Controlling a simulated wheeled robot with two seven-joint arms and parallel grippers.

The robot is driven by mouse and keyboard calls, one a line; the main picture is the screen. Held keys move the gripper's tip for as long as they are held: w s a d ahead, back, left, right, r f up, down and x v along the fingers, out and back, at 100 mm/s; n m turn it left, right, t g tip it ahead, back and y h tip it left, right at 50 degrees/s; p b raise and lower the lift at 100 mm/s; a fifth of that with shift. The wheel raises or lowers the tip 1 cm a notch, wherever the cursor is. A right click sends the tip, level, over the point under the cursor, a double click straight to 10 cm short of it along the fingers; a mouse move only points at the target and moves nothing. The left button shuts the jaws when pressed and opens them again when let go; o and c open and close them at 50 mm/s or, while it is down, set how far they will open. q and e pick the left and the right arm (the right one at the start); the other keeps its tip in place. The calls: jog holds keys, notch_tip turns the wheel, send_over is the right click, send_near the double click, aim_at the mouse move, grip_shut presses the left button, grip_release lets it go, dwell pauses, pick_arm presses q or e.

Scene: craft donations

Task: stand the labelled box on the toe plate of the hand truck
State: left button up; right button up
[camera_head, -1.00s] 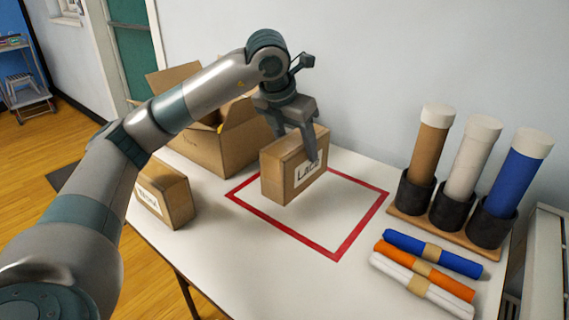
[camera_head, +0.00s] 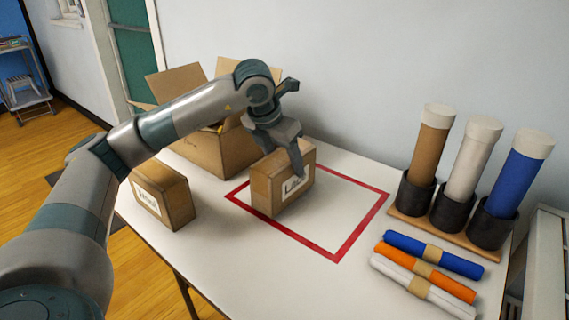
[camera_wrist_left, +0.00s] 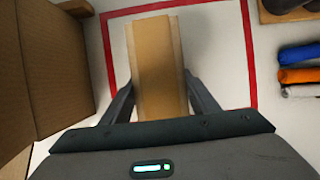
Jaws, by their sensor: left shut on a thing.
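A brown cardboard box (camera_head: 268,190) with a white label, perhaps reading "Lace", is between the fingers of my left gripper (camera_head: 284,158). The gripper is shut on it from above, and the box is upright at the left part of the red square outline. I cannot tell whether its base touches the table. In the left wrist view the box (camera_wrist_left: 156,65) lies between both fingers. A second labelled box (camera_head: 178,200) stands on the table to the left; its label is hard to read. I cannot make out a hand truck. My right gripper is out of view.
A large open carton (camera_head: 215,150) stands close behind the held box. Fabric rolls (camera_head: 432,252) lie at the right, before a rack of tubes (camera_head: 430,150). The red-outlined area (camera_head: 370,215) is otherwise clear. A wheeled cart (camera_head: 28,95) stands far left on the floor.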

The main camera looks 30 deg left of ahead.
pick_arm(q)
jog(key=shift+f, duration=0.3)
jog(key=o, duration=1.5)
jog(key=shift+f, duration=0.15)
jog(key=shift+c, duration=0.2)
jog(key=v, duration=1.2)
jog(key=shift+p, duration=0.35)
